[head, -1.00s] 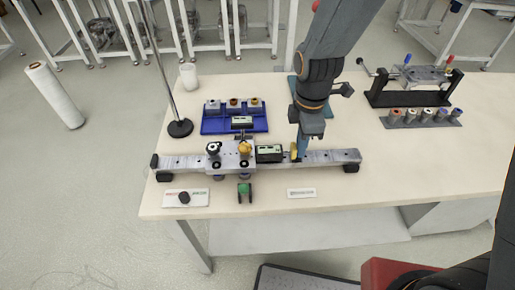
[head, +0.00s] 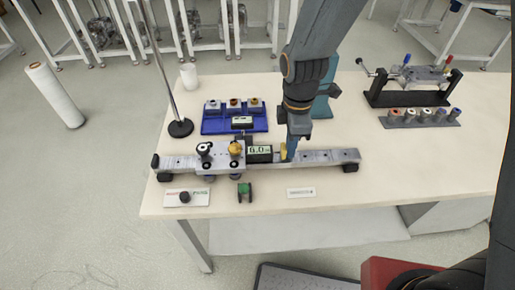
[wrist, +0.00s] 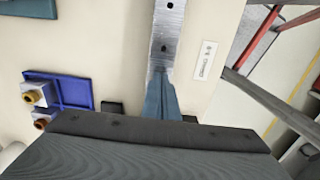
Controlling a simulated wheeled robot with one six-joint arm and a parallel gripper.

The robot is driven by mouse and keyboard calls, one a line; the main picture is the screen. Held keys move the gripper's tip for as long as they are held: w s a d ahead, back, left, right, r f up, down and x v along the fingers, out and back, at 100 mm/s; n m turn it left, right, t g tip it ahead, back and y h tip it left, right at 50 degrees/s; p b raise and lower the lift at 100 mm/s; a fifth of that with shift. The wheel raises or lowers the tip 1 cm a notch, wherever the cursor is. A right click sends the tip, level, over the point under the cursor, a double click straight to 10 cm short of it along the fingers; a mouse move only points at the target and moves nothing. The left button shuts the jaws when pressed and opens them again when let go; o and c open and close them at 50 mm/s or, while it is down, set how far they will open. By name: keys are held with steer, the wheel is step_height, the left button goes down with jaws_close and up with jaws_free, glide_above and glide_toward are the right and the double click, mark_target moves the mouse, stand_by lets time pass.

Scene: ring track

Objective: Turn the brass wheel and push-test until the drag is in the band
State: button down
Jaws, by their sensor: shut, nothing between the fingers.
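The brass wheel (head: 236,149) sits on top of the grey carriage (head: 221,162), beside a black-and-white knob (head: 204,149). The carriage rests on the long steel rail (head: 320,157). A small display (head: 259,149) to the right of the wheel reads about 6.0; its unit is too small to read. A yellow pad (head: 284,150) is at the display's right end. My gripper (head: 289,156) is shut and empty, pointing down over the rail at the yellow pad, apparently touching it. In the wrist view its blue fingers (wrist: 160,98) lie over the rail; the wheel is hidden there.
A blue tray (head: 210,126) with several coloured-top parts stands behind the rail. A metal post (head: 167,80) rises at the left. A red-and-green card (head: 172,196) with a black knob and a small green-topped item (head: 244,190) lie in front. A black stand (head: 380,97) is at the back right.

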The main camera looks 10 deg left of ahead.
steer(key=shift+s+a, duration=0.15)
steer(key=shift+a, duration=0.45)
steer(key=shift+s+a, duration=0.1)
steer(key=shift+a, duration=0.2)
steer(key=shift+s+a+p, duration=0.25)
steer(key=shift+a+p, duration=0.1)
steer(key=shift+a, duration=0.65)
steer(key=shift+w+d+r+p, duration=0.2)
steer(key=shift+d+r+p, duration=0.3)
steer(key=shift+d, duration=0.25)
steer(key=shift+w+d+r+p, duration=0.2)
steer(key=shift+d+r+p, duration=0.25)
steer(key=shift+d, duration=0.3)
steer(key=shift+r, duration=0.1)
step_height(320, 180, up, 7)
steer(key=p, duration=0.5)
